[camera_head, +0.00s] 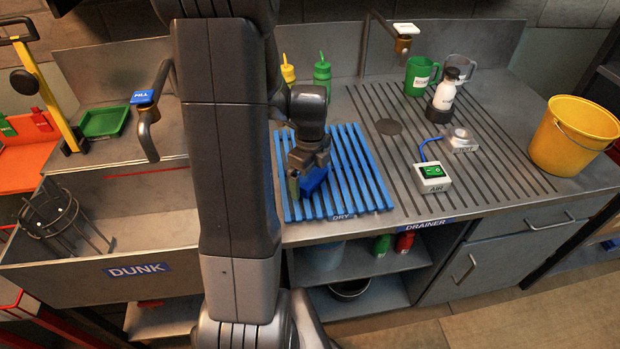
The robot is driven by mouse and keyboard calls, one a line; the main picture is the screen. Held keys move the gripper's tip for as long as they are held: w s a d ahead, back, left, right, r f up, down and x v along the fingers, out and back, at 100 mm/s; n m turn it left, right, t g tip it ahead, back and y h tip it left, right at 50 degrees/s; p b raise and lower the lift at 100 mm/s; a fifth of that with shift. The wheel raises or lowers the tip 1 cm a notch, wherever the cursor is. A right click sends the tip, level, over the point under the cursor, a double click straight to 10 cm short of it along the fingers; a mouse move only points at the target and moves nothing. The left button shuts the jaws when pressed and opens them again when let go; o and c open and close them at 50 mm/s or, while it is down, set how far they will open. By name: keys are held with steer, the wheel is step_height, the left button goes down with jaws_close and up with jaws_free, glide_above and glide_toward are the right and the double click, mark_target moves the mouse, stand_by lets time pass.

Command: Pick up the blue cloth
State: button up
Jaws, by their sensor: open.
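The blue cloth appears to be the small, darker blue piece (314,182) on the slatted blue rack marked DRY (366,178), on the counter right of my arm. My gripper (303,180) points down at the left part of this rack, right at the blue piece. Its jaws are open. The gripper hides part of the blue piece, and I cannot tell whether a finger touches it. My arm's thick dark links cover the area left of the rack.
A white box with a green switch (432,178) stands right of the rack. Yellow (288,70) and green (322,72) bottles stand behind it. Farther right are a green mug (420,77), a white bottle (444,96) and a yellow bucket (574,135). The DUNK sink (140,268) is left.

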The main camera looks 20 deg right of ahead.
mark_target(310, 175)
steer(key=c, duration=0.9)
step_height(310, 175, up, 10)
steer(key=shift+r, duration=0.1)
steer(key=shift+o, duration=1.2)
steer(key=shift+c, duration=0.2)
